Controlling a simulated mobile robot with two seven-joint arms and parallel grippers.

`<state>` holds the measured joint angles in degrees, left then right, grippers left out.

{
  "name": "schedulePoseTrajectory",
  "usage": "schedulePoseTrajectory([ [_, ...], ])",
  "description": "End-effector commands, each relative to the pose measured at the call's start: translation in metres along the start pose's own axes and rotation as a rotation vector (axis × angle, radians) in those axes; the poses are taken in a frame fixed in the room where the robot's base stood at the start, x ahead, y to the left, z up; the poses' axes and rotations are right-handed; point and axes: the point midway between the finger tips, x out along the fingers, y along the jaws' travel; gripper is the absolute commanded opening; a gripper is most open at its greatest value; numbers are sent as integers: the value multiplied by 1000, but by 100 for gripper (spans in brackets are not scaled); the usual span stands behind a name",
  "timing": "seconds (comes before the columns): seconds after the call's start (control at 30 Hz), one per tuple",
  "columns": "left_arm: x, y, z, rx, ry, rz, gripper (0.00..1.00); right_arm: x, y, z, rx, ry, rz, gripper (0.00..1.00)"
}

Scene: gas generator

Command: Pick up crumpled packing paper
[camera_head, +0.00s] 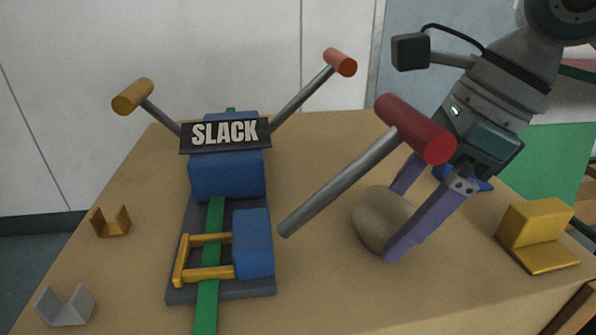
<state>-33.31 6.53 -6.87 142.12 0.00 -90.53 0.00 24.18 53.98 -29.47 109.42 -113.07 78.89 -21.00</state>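A rounded tan-beige lump (378,219), which looks like the crumpled packing paper, rests on the table right of centre. My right gripper (392,222) comes down from the upper right with its purple fingers apart. The near finger reaches down along the lump's right side, and the far finger is behind it. The lump appears to lie between or just beside the fingers; I cannot tell whether they press on it. A red-ended grey lever or hammer (345,180) crosses in front of the gripper and hides part of it. My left gripper is not in view.
A blue device with a SLACK sign (225,132), two levers and a green strap stands left of centre. An orange bracket (110,222) and a grey bracket (66,306) lie at left. A yellow angled block (538,236) sits at right. The tabletop (330,290) is clear in front.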

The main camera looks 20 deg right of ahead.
Motion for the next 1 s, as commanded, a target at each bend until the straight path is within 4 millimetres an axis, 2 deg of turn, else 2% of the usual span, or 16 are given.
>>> schedulePoseTrajectory([
  [0.07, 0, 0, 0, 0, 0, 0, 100, 0, 0, 0, 0, 0, 0, 82],
  [0.57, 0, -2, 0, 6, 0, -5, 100, 0, 0, 0, 0, 0, 0, 26],
  [1.0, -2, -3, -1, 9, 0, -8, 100, -7, 4, 0, -1, 1, 1, 25],
])
